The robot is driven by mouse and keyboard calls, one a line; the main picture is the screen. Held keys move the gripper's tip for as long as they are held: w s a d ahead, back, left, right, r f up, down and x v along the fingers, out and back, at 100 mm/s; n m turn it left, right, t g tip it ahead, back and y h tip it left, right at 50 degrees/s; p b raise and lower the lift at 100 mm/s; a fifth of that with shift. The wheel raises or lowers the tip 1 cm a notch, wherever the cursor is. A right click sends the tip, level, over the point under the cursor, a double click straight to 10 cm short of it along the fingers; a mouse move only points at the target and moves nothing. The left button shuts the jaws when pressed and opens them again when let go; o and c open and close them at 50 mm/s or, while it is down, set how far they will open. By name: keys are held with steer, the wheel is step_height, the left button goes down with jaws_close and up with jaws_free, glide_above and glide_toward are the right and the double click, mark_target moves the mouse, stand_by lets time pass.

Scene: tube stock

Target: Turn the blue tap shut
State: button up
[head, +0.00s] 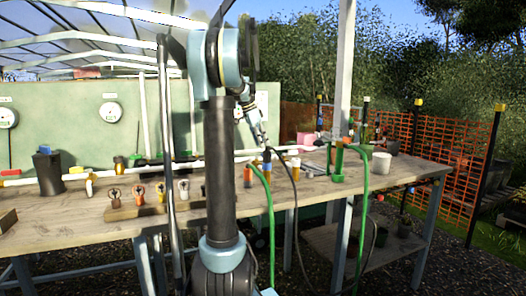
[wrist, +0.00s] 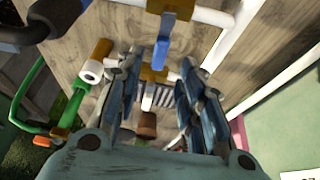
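The blue tap (wrist: 162,48) shows in the wrist view as a blue lever under a brass body, on a white pipe (wrist: 210,14). The lever points down the picture, towards the space between my fingertips. My gripper (wrist: 161,62) is open, with one finger on each side and nothing clearly held between them. I cannot tell whether a finger touches the lever. In the head view, my gripper (head: 262,142) hangs tilted down over the bench, just above the blue tap (head: 267,161), which is small and partly hidden.
The wooden bench (head: 330,190) carries the white pipe run and other taps, including an orange one (head: 248,176). A green hose (head: 268,215) hangs over its front edge. A green upright fitting (head: 339,158) and a white pot (head: 381,163) stand to the right.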

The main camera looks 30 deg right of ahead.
steer(key=v, duration=0.6)
steer(key=shift+r, duration=0.2)
steer(key=shift+a, duration=0.15)
